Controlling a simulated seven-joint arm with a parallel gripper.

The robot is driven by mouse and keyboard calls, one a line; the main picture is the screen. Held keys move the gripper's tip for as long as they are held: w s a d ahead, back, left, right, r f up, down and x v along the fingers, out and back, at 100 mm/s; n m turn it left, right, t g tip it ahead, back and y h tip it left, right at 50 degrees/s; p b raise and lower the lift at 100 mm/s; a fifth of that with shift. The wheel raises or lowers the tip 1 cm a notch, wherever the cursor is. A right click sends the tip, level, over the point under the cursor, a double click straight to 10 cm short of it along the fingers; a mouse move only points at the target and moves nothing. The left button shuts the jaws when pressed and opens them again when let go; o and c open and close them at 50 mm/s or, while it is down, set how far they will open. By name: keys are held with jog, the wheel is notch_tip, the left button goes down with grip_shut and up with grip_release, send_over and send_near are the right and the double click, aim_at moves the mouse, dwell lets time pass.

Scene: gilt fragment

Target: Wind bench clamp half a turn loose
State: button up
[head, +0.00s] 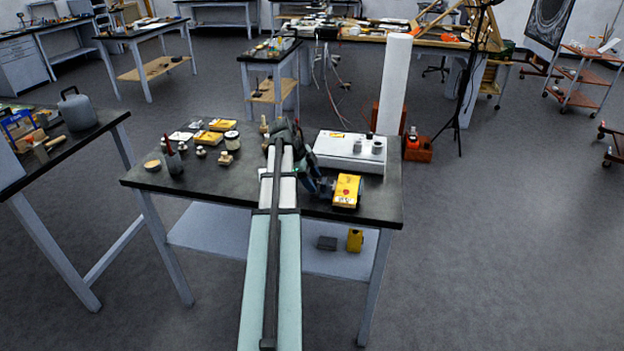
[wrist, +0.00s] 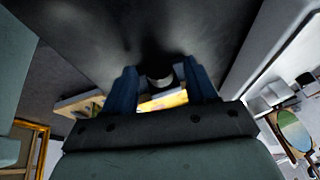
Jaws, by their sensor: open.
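I cannot surely make out the bench clamp in either view. My gripper (wrist: 160,78) shows two blue fingers, spread apart, in the wrist view. A small round, grey-white part (wrist: 158,80) appears between the fingers, with a gap to each side visible; whether it belongs to the clamp is unclear. In the head view, my arm reaches over the black-topped bench (head: 226,190), and its dark wrist hides part of the top. A yellow box (head: 347,188) lies near the bench's front edge, just right of my gripper. Contact is not visible.
A white case (head: 350,151) with small jars stands at the bench's back right. The front left of the top is clear. Another bench (head: 60,150) stands at left.

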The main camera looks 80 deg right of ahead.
jog(key=shift+c, duration=0.5)
jog(key=c, duration=1)
jog(key=shift+o, duration=0.2)
jog(key=shift+d+y, duration=0.5)
jog(key=shift+y, duration=0.6)
jog(key=shift+n+y, duration=0.4)
jog(key=shift+y, duration=0.7)
jog(key=shift+a, duration=0.1)
jog(key=o, duration=1.1)
jog(key=shift+c, duration=0.2)
jog(key=shift+r, duration=0.1)
